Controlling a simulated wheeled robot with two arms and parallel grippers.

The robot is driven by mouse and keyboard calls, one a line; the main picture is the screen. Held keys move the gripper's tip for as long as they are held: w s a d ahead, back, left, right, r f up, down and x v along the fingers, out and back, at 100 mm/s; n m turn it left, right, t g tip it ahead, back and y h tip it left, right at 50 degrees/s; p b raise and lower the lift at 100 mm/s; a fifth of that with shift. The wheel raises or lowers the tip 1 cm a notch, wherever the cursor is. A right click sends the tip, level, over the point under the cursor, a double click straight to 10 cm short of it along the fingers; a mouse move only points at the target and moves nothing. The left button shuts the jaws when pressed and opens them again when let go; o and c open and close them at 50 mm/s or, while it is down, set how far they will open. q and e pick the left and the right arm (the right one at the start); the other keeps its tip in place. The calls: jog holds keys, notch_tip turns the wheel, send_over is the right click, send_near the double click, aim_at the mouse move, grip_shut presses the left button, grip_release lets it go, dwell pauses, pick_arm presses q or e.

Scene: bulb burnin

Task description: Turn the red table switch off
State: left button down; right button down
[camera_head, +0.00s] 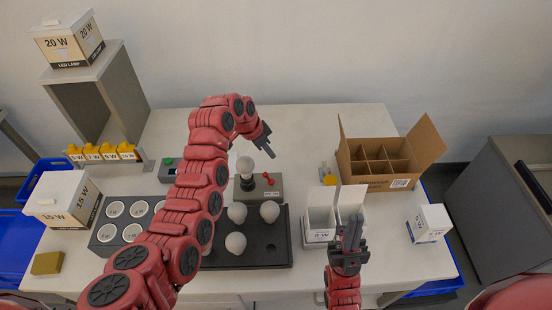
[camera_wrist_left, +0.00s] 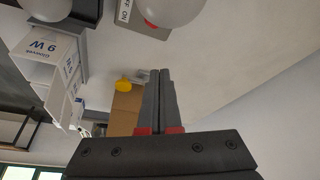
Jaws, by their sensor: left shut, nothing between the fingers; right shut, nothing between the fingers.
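The red table switch (camera_head: 268,178) is a small red lever on a grey box (camera_head: 272,194) near the middle of the table. A white bulb (camera_head: 245,166) stands upright in a dark socket on the same box. In the left wrist view the box's OFF/ON label (camera_wrist_left: 125,11) and a bit of red (camera_wrist_left: 150,24) show at the top, partly hidden by a bulb (camera_wrist_left: 168,8). I cannot tell the lever's position. My left gripper (camera_head: 271,153) is shut and empty, behind the switch box and apart from it. My right gripper (camera_head: 351,218) is shut and empty, by the small white cartons.
A black tray (camera_head: 280,222) with several bulbs lies in front of the switch box. Open white cartons (camera_head: 320,222) and a divided cardboard box (camera_head: 375,183) stand to the right. A grey box with a green button (camera_head: 169,162) is at left. The table's back strip is clear.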

pick_arm(q)
jog(key=a+r, duration=0.1)
jog(key=a+r+b, duration=0.1)
jog(key=a+r, duration=0.1)
jog(key=shift+s+r+b, duration=0.25)
jog(key=shift+b, duration=0.15)
